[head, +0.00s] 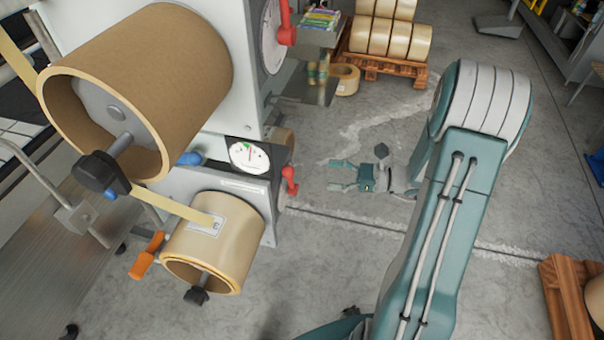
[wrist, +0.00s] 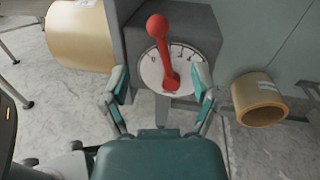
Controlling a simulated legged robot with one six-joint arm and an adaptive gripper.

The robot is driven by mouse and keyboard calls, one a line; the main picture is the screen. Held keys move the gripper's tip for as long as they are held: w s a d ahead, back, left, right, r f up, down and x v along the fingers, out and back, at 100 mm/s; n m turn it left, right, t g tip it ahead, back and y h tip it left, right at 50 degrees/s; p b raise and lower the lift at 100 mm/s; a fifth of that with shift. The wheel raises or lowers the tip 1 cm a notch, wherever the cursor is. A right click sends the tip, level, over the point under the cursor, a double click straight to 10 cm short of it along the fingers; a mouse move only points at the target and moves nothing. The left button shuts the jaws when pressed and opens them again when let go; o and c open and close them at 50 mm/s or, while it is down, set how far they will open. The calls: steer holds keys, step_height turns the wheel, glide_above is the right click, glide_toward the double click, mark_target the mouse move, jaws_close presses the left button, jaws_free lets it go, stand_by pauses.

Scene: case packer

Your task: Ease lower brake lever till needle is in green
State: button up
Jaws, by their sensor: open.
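The lower brake lever (head: 290,181) is a red handle with a ball end on the right side of the machine's lower housing. In the wrist view the red lever (wrist: 160,35) stands roughly upright in front of a white dial plate with dark marks (wrist: 150,72). My gripper (head: 333,175) is open and empty, to the right of the lever and apart from it in the head view. In the wrist view my fingers (wrist: 160,73) lie on either side of the lever's lower part. The tension gauge (head: 249,156) has a white face with a small green band; its needle is too small to read surely.
An upper red lever (head: 287,24) sits on a larger dial above. A large tape roll (head: 150,75) and a lower roll (head: 225,235) stick out at left. An orange handle (head: 147,256) is beside the lower roll. Rolls rest on a pallet (head: 385,62). Bare floor surrounds my gripper.

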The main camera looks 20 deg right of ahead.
mark_target(289, 169)
steer(key=shift+m, duration=0.6)
steer(key=x, duration=1)
steer(key=shift+a, duration=0.3)
jaws_close()
